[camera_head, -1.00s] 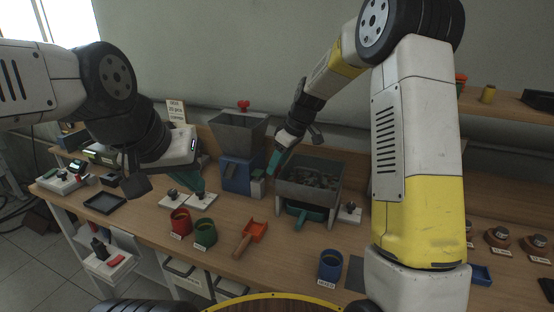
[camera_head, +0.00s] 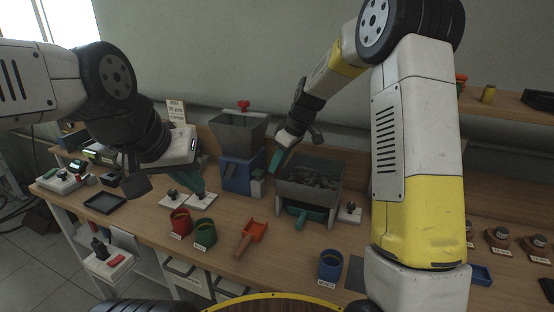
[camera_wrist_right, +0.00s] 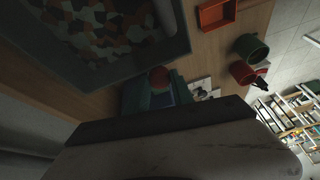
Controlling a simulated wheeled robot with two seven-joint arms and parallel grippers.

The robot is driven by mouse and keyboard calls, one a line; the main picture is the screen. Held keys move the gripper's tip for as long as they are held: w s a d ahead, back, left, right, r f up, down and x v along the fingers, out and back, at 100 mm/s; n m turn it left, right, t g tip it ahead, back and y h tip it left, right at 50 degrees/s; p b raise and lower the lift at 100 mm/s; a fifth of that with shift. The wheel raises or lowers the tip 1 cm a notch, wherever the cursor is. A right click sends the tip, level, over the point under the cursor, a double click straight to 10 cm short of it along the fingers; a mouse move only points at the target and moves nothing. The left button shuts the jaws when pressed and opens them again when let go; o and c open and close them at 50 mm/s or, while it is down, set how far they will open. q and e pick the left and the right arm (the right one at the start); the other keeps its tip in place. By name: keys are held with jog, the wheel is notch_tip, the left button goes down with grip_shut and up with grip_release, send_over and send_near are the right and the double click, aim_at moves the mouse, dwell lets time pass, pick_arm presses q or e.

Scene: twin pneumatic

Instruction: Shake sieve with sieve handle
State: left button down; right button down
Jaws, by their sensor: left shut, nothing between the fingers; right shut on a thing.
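The sieve (camera_head: 310,172) is a grey open box full of small pieces on a stand at the back middle of the bench. It also shows in the right wrist view (camera_wrist_right: 140,62), top left, with mottled pieces inside. My right gripper (camera_head: 276,162) is at the sieve's left rear edge, with teal fingers shut. The sieve handle cannot be made out; the gripper covers the spot where its fingers close.
A blue-based hopper (camera_head: 238,175) with a red knob stands just left of the sieve. A teal tray (camera_head: 307,214) is under the sieve.

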dwell(0.8)
jog(key=s+a, duration=0.2)
jog(key=s, duration=0.3)
jog(key=shift+s+a, duration=0.2)
jog(key=shift+s, duration=0.2)
jog(key=shift+r, duration=0.1)
jog(key=c, duration=1.1)
grip_release()
jog(key=v, duration=0.7)
jog(key=shift+d+r, duration=0.15)
jog(key=shift+r, duration=0.2)
